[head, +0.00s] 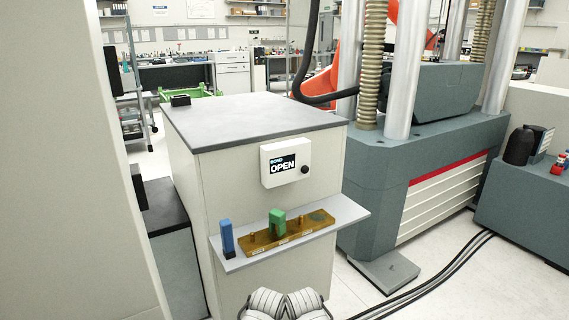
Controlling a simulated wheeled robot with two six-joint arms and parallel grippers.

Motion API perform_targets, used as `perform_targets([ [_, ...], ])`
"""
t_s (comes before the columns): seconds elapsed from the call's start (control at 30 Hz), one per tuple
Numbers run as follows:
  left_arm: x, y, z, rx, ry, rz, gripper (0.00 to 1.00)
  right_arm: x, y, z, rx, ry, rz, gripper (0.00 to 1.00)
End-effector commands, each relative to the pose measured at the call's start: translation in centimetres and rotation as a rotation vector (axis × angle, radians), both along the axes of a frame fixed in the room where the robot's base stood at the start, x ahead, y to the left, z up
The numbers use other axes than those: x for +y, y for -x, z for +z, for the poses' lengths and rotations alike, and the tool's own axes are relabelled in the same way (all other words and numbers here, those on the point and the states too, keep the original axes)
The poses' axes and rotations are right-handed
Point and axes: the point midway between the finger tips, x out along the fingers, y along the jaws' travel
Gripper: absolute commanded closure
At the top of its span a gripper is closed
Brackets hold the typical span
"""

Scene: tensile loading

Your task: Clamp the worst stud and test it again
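A long amber strip (262,241) lies on the light shelf on the front of the cabinet, with small pale labels along its front edge. A small brass stud (253,237) stands near its left end and another stud (301,222) stands right of the middle. A green arch-shaped clamp (277,217) stands on the strip between them; whether it grips a stud is hidden. A flat dark green round patch (318,216) lies at the right end. A blue upright piece (227,236) with a dark base stands left of the strip. A white box with a display (286,163) reads "BOND OPEN".
The shelf (345,213) is narrow, with bare room at its right end. A large grey testing machine (425,175) stands right. Black cables (440,268) cross the floor. A pale panel fills the left.

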Motion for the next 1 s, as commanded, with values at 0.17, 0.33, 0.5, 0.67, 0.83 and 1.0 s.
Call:
perform_targets([
  [0.17,0.00,0.00,0.00,0.000,0.000,0.000,0.31,0.00,0.00,0.00,0.000,0.000,0.000,0.50],
  [0.33,0.00,0.00,0.00,0.000,0.000,0.000,0.31,0.00,0.00,0.00,0.000,0.000,0.000,0.60],
  [0.5,0.00,0.00,0.00,0.000,0.000,0.000,0.31,0.00,0.00,0.00,0.000,0.000,0.000,0.79],
  [0.67,0.00,0.00,0.00,0.000,0.000,0.000,0.31,0.00,0.00,0.00,0.000,0.000,0.000,0.97],
  [0.83,0.00,0.00,0.00,0.000,0.000,0.000,0.31,0.00,0.00,0.00,0.000,0.000,0.000,1.00],
  [1.0,0.00,0.00,0.00,0.000,0.000,0.000,0.31,0.00,0.00,0.00,0.000,0.000,0.000,1.00],
])
